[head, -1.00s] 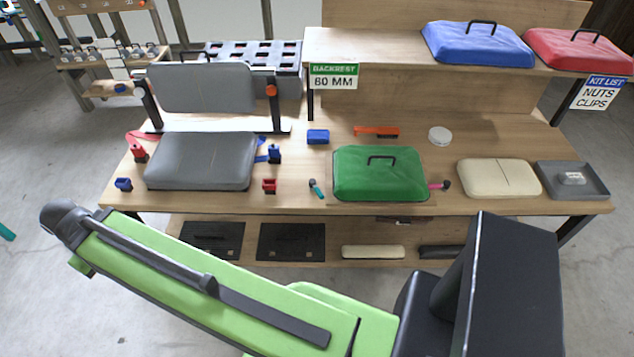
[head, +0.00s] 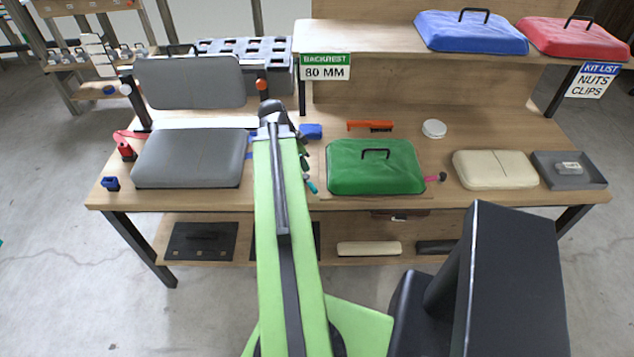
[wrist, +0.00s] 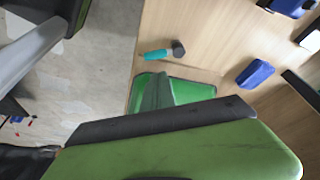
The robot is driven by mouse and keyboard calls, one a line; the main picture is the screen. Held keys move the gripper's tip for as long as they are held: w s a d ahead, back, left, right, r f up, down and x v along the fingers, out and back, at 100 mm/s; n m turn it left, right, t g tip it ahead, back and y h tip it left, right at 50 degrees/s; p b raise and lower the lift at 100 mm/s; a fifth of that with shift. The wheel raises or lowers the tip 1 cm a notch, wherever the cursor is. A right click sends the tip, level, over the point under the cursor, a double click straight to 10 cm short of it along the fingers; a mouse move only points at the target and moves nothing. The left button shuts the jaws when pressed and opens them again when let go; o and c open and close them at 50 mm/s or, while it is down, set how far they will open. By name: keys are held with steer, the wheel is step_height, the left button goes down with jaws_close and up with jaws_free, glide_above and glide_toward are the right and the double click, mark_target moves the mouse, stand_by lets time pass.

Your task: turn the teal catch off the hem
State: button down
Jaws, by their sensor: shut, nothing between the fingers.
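The teal catch (wrist: 157,55) lies on the bench in the wrist view, with a dark round knob at one end. A narrow strip of wood shows between it and the hem of the green cover (wrist: 200,92); it looks roughly parallel to that edge. In the head view the catch (head: 312,186) shows just left of the green cover (head: 375,168), partly hidden by my arm. My gripper (wrist: 162,76) is shut and empty, its grey-green tip over the cover's edge close to the catch. In the head view my gripper is mostly hidden behind my arm.
A pink catch (head: 434,178) is at the cover's right side. A blue block (head: 311,131), an orange brush (head: 370,125) and a white round tin (head: 434,129) lie behind. A grey cushion (head: 190,158) is left, a cream pad (head: 495,169) right.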

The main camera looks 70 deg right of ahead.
mark_target(310, 184)
steer(key=b+x, duration=0.6)
steer(key=x, duration=0.1)
steer(key=b+x, duration=0.3)
steer(key=shift+s+d+f+b, duration=0.1)
steer(key=shift+s+d+b, duration=0.2)
steer(key=shift+s, duration=0.15)
